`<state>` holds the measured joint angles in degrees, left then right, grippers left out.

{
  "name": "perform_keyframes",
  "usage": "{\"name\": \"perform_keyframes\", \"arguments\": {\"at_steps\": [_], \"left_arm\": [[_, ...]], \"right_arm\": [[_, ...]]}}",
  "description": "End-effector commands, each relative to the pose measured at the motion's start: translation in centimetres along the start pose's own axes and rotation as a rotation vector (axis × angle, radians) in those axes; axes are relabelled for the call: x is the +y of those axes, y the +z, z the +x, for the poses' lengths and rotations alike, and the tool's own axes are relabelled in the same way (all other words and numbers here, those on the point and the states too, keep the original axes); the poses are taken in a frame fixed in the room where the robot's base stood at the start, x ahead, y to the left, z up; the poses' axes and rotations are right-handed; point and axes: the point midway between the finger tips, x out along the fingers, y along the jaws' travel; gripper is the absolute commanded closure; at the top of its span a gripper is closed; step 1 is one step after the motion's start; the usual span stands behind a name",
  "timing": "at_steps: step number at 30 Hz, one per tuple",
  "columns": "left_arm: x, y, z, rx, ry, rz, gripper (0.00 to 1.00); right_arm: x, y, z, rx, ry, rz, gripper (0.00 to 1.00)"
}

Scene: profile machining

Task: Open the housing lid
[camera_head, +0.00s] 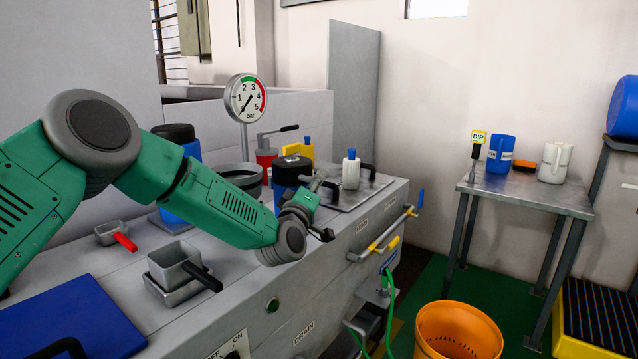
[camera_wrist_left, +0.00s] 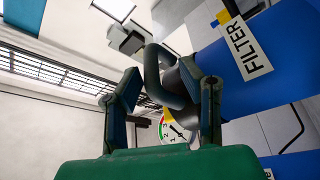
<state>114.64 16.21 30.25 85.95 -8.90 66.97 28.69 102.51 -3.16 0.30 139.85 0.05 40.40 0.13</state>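The filter housing is a blue cylinder with a black lid (camera_head: 292,161), standing on the grey machine top in the head view. In the left wrist view the blue housing (camera_wrist_left: 238,58) carries a FILTER label, and a dark looped handle (camera_wrist_left: 158,72) stands out from its dark lid. My left gripper (camera_head: 324,210) is beside the housing, on its near right side. In the left wrist view its two fingers (camera_wrist_left: 166,98) are wide apart, with part of the handle showing between them. I cannot tell whether they touch it. My right gripper is not in view.
A white bottle (camera_head: 351,170) stands on a plate with a black handle just right of the gripper. A pressure gauge (camera_head: 246,98) rises behind. Another blue container with a black top (camera_head: 174,132) stands left. An orange basket (camera_head: 458,333) is on the floor, lower right.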

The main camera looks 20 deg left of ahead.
Motion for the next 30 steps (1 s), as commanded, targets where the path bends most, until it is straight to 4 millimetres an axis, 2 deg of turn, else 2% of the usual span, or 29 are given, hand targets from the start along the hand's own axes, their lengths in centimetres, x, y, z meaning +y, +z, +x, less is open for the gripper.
{"name": "perform_keyframes", "arguments": {"at_steps": [3,6,17,18,20,30], "left_arm": [[0.2,0.3,1.5,-0.001,0.002,0.003,0.66],[0.2,0.3,2.3,-0.001,0.001,0.002,0.66],[-0.1,-0.1,2.7,0.0,0.0,-0.002,0.66],[-0.1,-0.1,2.7,-0.001,0.0,-0.002,0.8],[0.0,0.0,2.7,-0.001,0.0,-0.001,1.0],[-0.1,0.0,2.7,-0.003,-0.01,-0.013,1.0]], "right_arm": [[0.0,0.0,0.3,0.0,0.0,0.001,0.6],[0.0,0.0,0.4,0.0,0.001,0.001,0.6],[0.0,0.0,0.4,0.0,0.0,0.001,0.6],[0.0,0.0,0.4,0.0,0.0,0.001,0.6],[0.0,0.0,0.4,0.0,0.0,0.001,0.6],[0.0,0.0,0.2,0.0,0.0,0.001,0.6]]}}
